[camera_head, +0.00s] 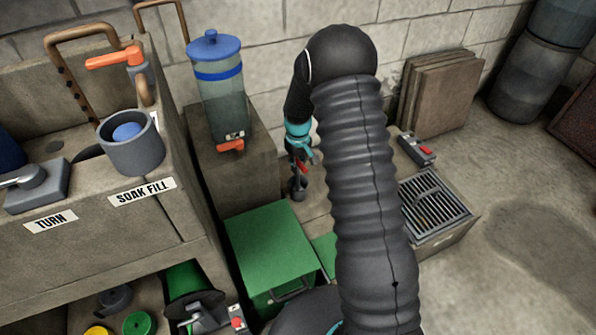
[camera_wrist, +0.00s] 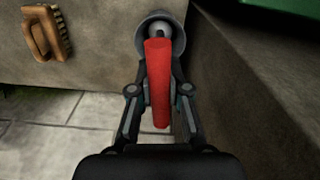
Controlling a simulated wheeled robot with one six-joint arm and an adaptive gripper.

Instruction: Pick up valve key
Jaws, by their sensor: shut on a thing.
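The valve key has a red handle and a grey cup-shaped end. In the wrist view its red handle (camera_wrist: 158,85) stands between the two fingers of my gripper (camera_wrist: 161,92), which is shut on it. The grey cup end lies beyond the fingers. In the head view my gripper (camera_head: 301,153) points down beside the stone block, with the red of the valve key (camera_head: 298,188) at its fingers and the grey end below. I cannot tell whether that end touches the surface beneath. My arm hides part of the area to its right.
A blue-lidded canister (camera_head: 220,100) stands on a block left of my gripper. A green box (camera_head: 270,250) is below it. A metal grate (camera_head: 436,207) and a red-buttoned device (camera_head: 418,149) lie to the right. A brush (camera_wrist: 48,33) shows in the wrist view. Floor at right is clear.

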